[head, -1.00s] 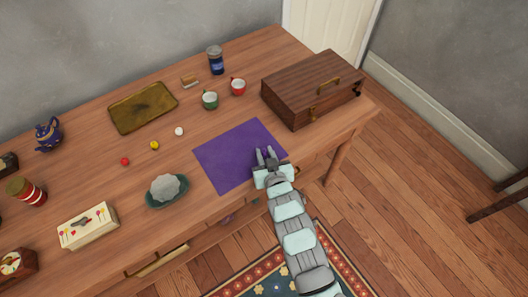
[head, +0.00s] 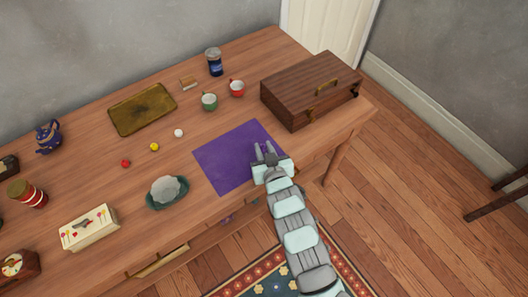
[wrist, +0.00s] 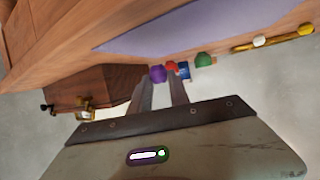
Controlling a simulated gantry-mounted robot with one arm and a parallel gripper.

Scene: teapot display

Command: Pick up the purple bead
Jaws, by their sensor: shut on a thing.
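The purple bead (wrist: 157,74) shows at the fingertips of my gripper (wrist: 162,82) in the wrist view. My gripper is shut on the bead. In the head view my gripper (head: 265,148) is over the right part of the purple mat (head: 222,160), and I cannot make out the bead against the mat. The mat also shows in the wrist view (wrist: 165,35), which is turned upside down.
A wooden case (head: 310,90) stands right of my gripper. Green (head: 209,101) and red (head: 237,88) cups and a blue jar (head: 214,62) stand behind the mat. White (head: 179,133), yellow (head: 155,147) and red (head: 126,163) beads lie to the left, near a green dish (head: 168,203).

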